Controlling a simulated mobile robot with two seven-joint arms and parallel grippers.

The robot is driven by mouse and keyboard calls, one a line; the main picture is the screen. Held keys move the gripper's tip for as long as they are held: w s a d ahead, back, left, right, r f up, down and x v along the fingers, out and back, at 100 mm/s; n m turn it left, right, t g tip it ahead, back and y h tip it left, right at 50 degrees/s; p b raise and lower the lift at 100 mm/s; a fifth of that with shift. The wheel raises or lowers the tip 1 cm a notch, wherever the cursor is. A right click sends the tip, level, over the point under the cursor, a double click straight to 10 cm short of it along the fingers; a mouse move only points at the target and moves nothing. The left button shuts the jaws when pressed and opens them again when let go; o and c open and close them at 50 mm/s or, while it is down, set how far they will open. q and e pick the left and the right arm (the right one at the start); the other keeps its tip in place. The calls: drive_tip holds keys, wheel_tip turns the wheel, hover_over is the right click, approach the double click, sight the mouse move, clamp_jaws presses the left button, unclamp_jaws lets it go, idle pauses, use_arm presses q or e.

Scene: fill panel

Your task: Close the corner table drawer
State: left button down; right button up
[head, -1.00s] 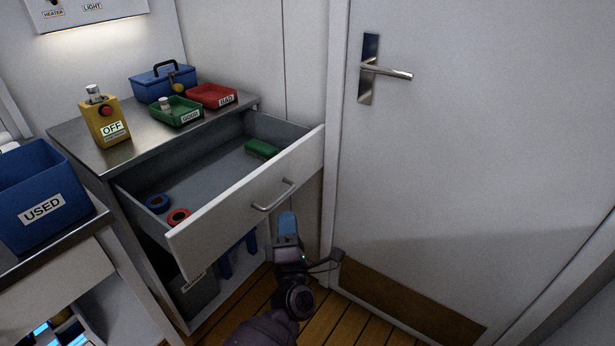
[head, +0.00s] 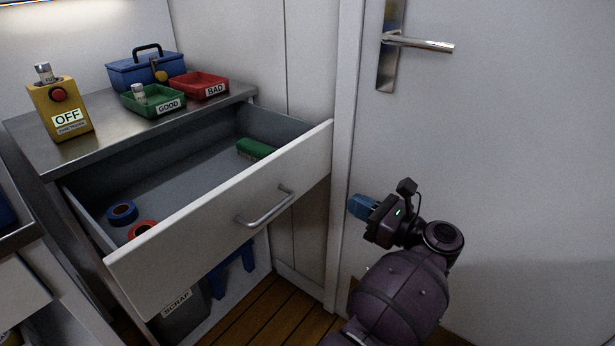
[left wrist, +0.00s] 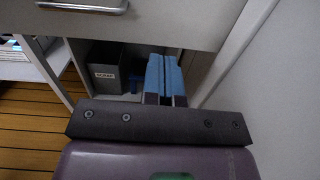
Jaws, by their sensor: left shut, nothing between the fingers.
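The corner table drawer (head: 215,225) is pulled well out, with a white front and a metal bar handle (head: 266,208). Blue and red tape rolls and a green brush (head: 255,148) lie inside it. My left gripper (head: 360,206) is shut and empty, to the right of the handle and apart from the drawer front, near the door. In the left wrist view its blue fingers (left wrist: 164,76) are together below the drawer front (left wrist: 190,22), and the handle (left wrist: 85,5) shows at the top left. My right gripper is in no view.
The metal table top (head: 60,150) holds a yellow OFF box (head: 61,108), a green GOOD tray (head: 152,101), a red BAD tray (head: 199,86) and a blue toolbox (head: 146,72). A white door (head: 500,150) stands at the right. A SCRAP bin (head: 180,305) sits under the drawer.

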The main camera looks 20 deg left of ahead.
use_arm(q)
approach(298, 174)
drive_tip(key=shift+n, duration=0.4)
drive_tip(key=x, duration=0.7)
drive_tip(key=shift+w+a, duration=0.2)
drive_tip(key=shift+a, duration=0.05)
